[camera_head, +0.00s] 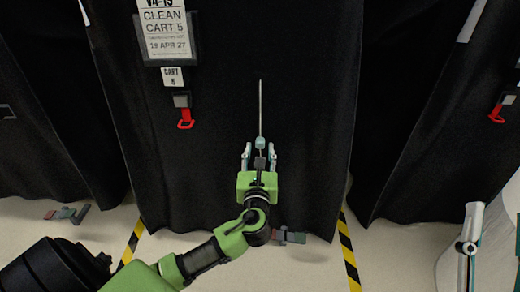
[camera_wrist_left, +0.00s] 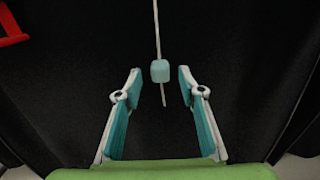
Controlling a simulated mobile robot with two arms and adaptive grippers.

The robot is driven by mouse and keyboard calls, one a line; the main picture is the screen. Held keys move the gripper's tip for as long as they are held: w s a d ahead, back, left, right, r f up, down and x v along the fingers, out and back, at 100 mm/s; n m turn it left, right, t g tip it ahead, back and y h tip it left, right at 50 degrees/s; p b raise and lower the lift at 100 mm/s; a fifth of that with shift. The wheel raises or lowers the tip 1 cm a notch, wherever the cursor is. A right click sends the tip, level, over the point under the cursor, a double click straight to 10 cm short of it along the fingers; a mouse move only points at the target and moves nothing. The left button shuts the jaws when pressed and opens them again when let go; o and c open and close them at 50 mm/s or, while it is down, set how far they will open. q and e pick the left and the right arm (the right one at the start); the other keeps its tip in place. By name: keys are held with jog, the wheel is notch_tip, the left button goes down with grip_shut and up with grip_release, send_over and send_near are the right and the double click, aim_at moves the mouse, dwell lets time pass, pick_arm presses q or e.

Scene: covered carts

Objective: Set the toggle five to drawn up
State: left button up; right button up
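The toggle (camera_head: 261,142), a small pale teal block, sits on a thin light cord that hangs down the front of the black cover of cart 5 (camera_head: 300,80). It also shows in the left wrist view (camera_wrist_left: 160,71), with a short cord tail below it. My left gripper (camera_head: 259,147) is open, with its fingertips on either side of the toggle and a gap on both sides in the left wrist view (camera_wrist_left: 160,72). My right gripper (camera_head: 495,215) is partly cut off at the right edge. Its two fingers stand apart with nothing seen between them.
A sign (camera_head: 165,35) and a red-ended strap (camera_head: 184,110) hang left of the cord. Other covered carts stand on both sides. A caster pedal (camera_head: 291,237) shows at the cover's hem. Striped tape (camera_head: 348,250) marks the pale floor.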

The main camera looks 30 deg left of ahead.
pick_arm(q)
jog(key=shift+x, duration=1.3)
pick_arm(e)
jog(key=shift+t+y, duration=0.5)
jog(key=shift+t, duration=0.4)
jog(key=shift+s+d+r, duration=0.15)
jog(key=shift+s+r, duration=1.25)
jog(key=shift+r, duration=0.05)
